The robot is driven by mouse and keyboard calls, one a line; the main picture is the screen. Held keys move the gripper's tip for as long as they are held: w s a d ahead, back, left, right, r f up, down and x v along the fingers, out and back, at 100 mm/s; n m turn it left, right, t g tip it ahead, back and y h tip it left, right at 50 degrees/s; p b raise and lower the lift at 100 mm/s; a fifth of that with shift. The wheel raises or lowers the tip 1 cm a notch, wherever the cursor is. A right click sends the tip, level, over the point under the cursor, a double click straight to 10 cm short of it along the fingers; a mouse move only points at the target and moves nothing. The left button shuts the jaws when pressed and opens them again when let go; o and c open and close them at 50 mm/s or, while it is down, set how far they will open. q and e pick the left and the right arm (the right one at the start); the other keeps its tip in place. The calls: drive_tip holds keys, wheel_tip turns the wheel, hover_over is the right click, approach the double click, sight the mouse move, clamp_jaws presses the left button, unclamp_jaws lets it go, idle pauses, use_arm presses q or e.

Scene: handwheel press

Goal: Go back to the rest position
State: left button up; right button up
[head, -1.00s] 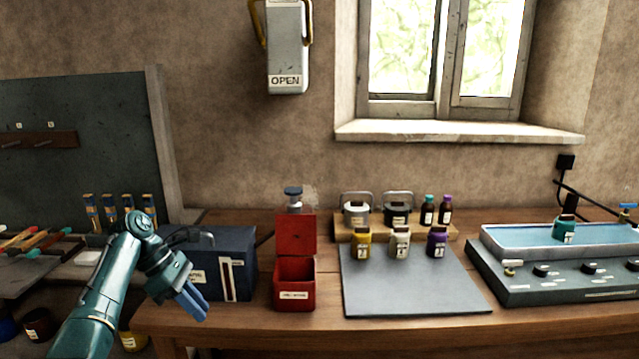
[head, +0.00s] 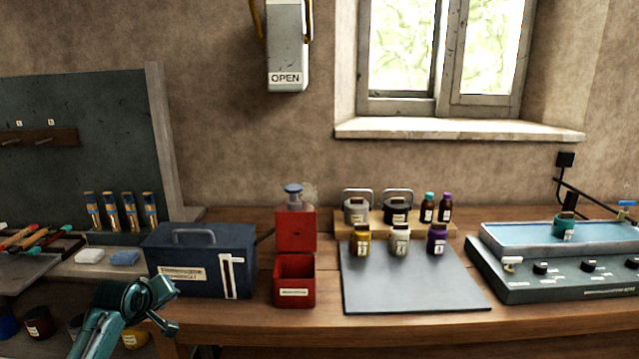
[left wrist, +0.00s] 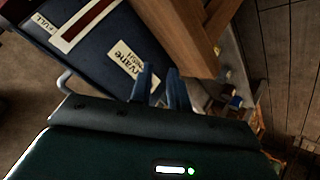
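My left arm comes in at the lower left of the head view. Its wrist is low in front of the blue box (head: 200,260), and its fingers cannot be made out there. In the left wrist view the two blue fingers of my left gripper (left wrist: 161,82) stand a little apart with nothing seen between them. Beyond them is the blue box's labelled front (left wrist: 100,45). My right gripper is in neither view.
The wooden bench (head: 250,318) carries a red open box (head: 295,285), a grey mat (head: 415,285) with several small jars at its back, and a blue-topped tray unit (head: 560,240). A grey board (head: 80,140) stands at the left. The floor is below the bench front.

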use_arm(q)
drive_tip(key=w+a+r+m+t+y, duration=0.1)
drive_tip(key=w+r+m+t, duration=0.1)
drive_tip(key=r+m+t, duration=0.25)
drive_tip(key=w+r+m+t, duration=0.3)
drive_tip(key=r+m, duration=0.2)
drive_tip(key=r, duration=0.1)
drive_tip(key=s+d+f+m+g+h, duration=0.1)
drive_tip(key=s+d+f+g, duration=0.1)
drive_tip(key=s+d+f, duration=0.5)
drive_tip(key=s+d+f+m+g+h, duration=0.15)
drive_tip(key=s+d+f, duration=0.25)
drive_tip(key=s+f, duration=0.6)
drive_tip(key=s+d+f+g, duration=0.1)
drive_tip(key=s+d+f, duration=0.2)
drive_tip(key=s, duration=0.4)
drive_tip(key=s+d+f+g+h, duration=0.1)
drive_tip(key=s+d+f, duration=0.2)
drive_tip(key=s, duration=0.5)
drive_tip(key=s+d+f+n+g+h, duration=0.1)
drive_tip(key=s+d+f, duration=0.2)
drive_tip(key=s, duration=0.5)
drive_tip(key=shift+s+d+f, duration=0.2)
drive_tip(key=shift+f, duration=0.5)
